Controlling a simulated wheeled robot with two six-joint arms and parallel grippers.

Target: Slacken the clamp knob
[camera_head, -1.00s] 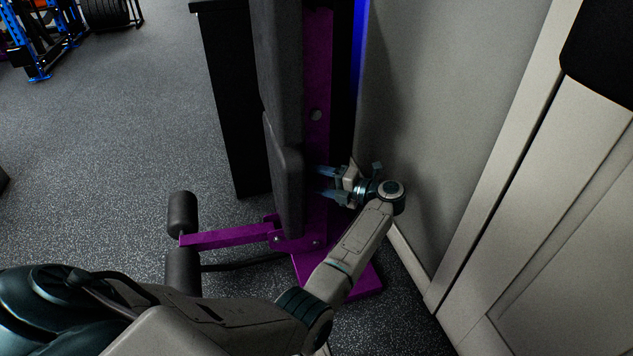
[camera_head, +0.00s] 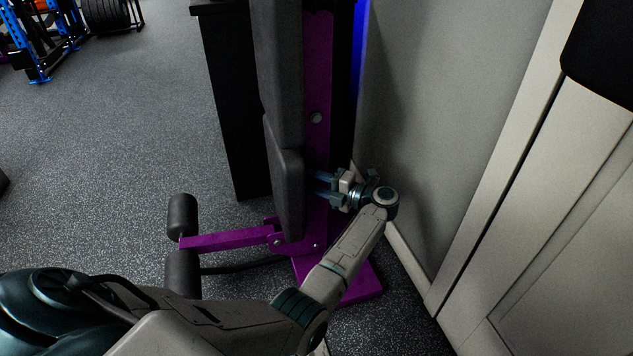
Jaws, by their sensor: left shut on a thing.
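The weight bench stands folded upright, with a purple post (camera_head: 318,75) and dark grey pads (camera_head: 284,190). My left gripper (camera_head: 322,184) reaches in from the right side of the post, low down beside the lower pad. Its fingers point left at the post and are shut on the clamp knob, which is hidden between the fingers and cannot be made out. My right gripper is not in view.
A grey wall (camera_head: 440,110) stands close on the right of my left wrist. A purple leg bar with dark foam rollers (camera_head: 183,215) sticks out to the left. A black cabinet (camera_head: 232,110) stands behind the pads. Speckled floor (camera_head: 120,130) is open on the left.

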